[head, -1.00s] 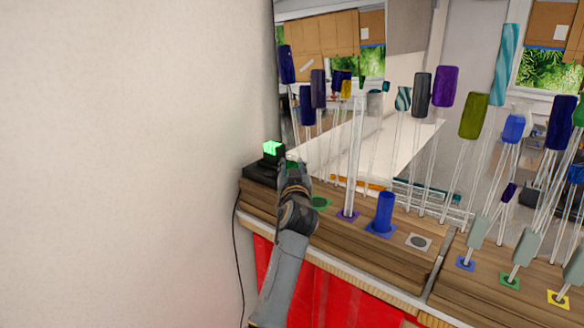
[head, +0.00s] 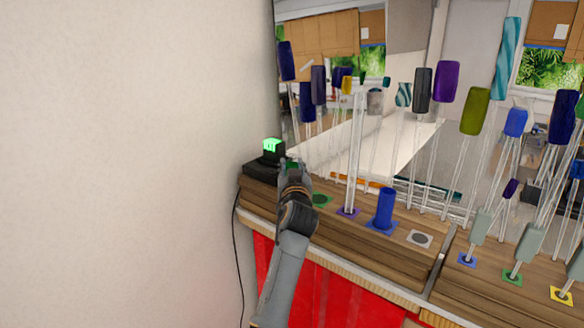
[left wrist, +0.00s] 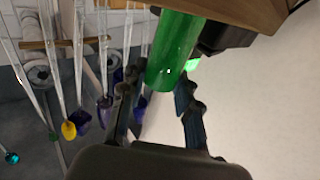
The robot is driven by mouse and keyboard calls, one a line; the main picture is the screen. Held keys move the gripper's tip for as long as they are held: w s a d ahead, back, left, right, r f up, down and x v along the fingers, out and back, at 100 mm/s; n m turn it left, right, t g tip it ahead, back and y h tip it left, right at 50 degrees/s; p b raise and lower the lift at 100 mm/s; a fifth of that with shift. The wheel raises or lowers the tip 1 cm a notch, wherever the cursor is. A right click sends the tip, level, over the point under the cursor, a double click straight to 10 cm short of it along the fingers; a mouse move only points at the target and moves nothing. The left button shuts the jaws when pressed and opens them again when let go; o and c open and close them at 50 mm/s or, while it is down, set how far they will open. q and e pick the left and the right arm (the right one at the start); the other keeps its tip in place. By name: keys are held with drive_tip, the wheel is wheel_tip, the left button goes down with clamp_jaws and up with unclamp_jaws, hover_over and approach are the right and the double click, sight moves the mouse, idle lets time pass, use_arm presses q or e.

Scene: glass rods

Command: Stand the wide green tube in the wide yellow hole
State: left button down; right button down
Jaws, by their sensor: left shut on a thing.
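The green tube (left wrist: 174,52) shows in the left wrist view, with its end between the fingers of my left gripper (left wrist: 160,105). The gripper is shut on it, close to the wooden box (left wrist: 250,10). In the head view my left gripper (head: 289,166) is over the left end of the wooden rack (head: 330,238), and its arm hides most of the tube. A yellow-marked hole (head: 567,299) at the far right of the second rack has a thin rod standing at it. I cannot tell whether another yellow hole lies behind my gripper. My right gripper is not in view.
A blue tube (head: 385,208) stands on a blue mark beside a bare grey-marked hole (head: 420,239). A clear rod (head: 354,150) stands at a purple mark. A black device with a green light (head: 272,147) stands by the wall. Several tall rods crowd the right side.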

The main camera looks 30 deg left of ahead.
use_arm(q)
drive_tip(key=shift+f, duration=0.1)
drive_tip(key=c, duration=1.3)
unclamp_jaws()
drive_tip(key=shift+o, duration=0.2)
drive_tip(key=shift+s+d, duration=0.1)
drive_tip(key=v, duration=1.1)
drive_tip(key=shift+p, duration=0.35)
drive_tip(key=shift+f, duration=0.15)
